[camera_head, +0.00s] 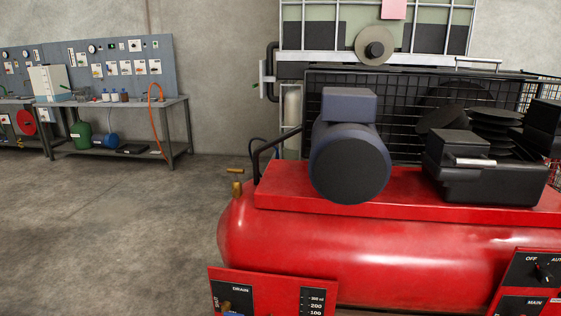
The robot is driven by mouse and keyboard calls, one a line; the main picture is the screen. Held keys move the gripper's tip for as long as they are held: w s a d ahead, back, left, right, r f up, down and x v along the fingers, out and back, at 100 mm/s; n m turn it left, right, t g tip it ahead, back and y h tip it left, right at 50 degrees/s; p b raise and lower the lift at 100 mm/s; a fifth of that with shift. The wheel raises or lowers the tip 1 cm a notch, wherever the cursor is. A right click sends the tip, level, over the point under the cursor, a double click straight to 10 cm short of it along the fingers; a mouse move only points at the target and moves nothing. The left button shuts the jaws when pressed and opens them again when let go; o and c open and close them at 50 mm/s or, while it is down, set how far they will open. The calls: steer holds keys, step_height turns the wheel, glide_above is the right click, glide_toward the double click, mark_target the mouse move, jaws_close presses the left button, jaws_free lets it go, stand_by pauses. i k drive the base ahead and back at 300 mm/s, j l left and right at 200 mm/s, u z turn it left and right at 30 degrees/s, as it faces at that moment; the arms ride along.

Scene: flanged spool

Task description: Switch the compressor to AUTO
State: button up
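The red compressor (380,250) fills the right and lower middle of the head view. A dark panel with a selector switch (544,272) is at the lower right edge. The labels OFF and part of AUTO show above the switch; the right side of the panel is cut off by the picture edge. The knob is small, and I cannot tell for sure which label it points to. My gripper is not in view.
A drain panel (272,290) with a brass valve is at the bottom middle. A motor (349,160) and pump block (484,170) sit on the tank, before a black mesh guard. A workbench (110,102) stands at the back left. The concrete floor (110,220) on the left is clear.

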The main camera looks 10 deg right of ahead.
mark_target(543, 276)
steer(key=z, duration=1.45)
